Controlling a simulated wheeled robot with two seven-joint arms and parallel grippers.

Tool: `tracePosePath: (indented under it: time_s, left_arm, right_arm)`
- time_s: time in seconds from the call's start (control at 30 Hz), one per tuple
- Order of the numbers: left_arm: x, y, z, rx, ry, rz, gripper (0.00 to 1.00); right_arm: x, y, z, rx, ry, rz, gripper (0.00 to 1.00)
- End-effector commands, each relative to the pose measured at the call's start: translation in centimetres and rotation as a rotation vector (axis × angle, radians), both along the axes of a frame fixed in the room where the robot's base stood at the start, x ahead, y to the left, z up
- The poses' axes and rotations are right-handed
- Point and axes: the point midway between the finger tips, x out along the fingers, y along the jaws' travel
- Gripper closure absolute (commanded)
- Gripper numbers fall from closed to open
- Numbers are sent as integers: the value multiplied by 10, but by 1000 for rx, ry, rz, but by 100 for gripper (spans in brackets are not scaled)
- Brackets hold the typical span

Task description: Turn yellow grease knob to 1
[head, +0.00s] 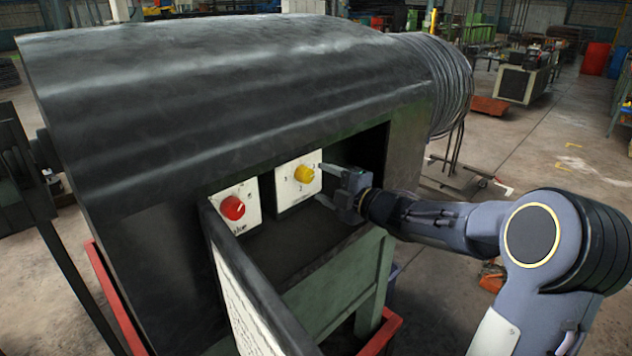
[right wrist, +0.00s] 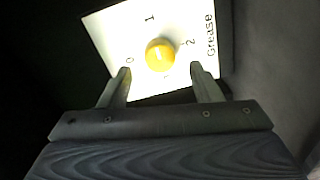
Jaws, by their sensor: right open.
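The yellow grease knob (head: 304,174) sits on a white panel (head: 287,191) in the recess under the dark drum housing. In the right wrist view the round knob (right wrist: 160,55) is ringed by the marks 0, 1 and 2, with the word Grease on the panel (right wrist: 120,28). Which mark it points to I cannot tell. My right gripper (head: 323,184) is just right of the knob in the head view. In the wrist view its open fingers (right wrist: 160,76) point at the panel, one towards each side of the knob, not closed on it. My left gripper is out of view.
A red knob (head: 232,208) on its own white panel is left of the yellow one. An open door-like panel (head: 245,290) stands in front of the recess at the left. The recess roof and right wall are close around my right gripper.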

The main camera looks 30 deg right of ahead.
Motion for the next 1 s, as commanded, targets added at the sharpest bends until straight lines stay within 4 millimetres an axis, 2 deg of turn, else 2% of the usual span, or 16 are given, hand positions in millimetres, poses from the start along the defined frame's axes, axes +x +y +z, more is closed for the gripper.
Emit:
tracePosePath:
  time_s: [0.1, 0.27, 0.83, 1.0]
  left_arm:
    - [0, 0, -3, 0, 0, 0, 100]
    - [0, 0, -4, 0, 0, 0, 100]
    - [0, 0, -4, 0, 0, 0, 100]
    - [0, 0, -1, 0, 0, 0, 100]
  right_arm:
    - [-18, -7, 0, -2, -1, -2, 42]
    - [-32, -11, 1, -1, 0, 0, 42]
    - [-34, -12, 2, 3, 2, -4, 42]
    - [-45, -20, 18, 110, 54, -136, 42]
